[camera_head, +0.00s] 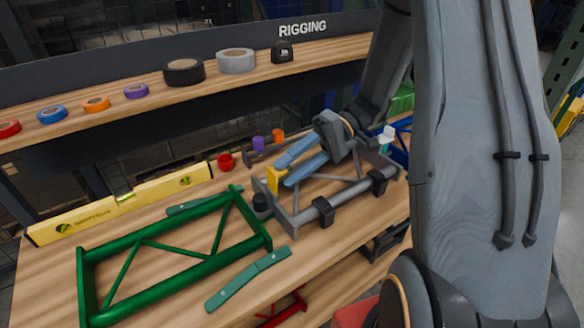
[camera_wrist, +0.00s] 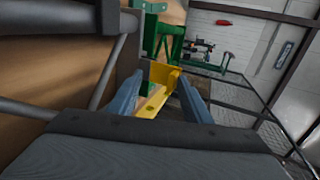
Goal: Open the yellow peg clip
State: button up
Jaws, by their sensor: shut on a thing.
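The yellow peg clip (camera_head: 274,179) sits at the left end of the grey tubular frame on the workbench. In the wrist view the yellow clip (camera_wrist: 155,100) lies between the two blue fingers. My gripper (camera_head: 283,172) reaches down and left over the grey frame, and its blue fingers are shut on the clip. My gripper also shows in the wrist view (camera_wrist: 163,92), with a finger on either side of the clip. Part of the clip is hidden behind the fingers in the head view, so I cannot tell whether it is open.
The grey frame (camera_head: 345,198) lies under my gripper. A green frame (camera_head: 172,264) lies to its left, with a green strip (camera_head: 247,279) in front. A yellow level (camera_head: 120,203) lies behind. A shelf (camera_head: 120,115) with tape rolls runs along the back.

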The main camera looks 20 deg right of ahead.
jog(key=shift+s+f, duration=0.15)
jog(key=shift+f, duration=0.1)
jog(key=w+d, duration=0.2)
jog(key=d, duration=0.6)
jog(key=shift+w+d+b, duration=0.3)
jog(key=shift+w+b, duration=0.1)
jog(key=shift+r, duration=0.1)
dwell(0.8)
jog(key=b+v, duration=0.1)
jog(key=v, duration=0.6)
jog(key=shift+d, duration=0.35)
jog(key=shift+r, duration=0.15)
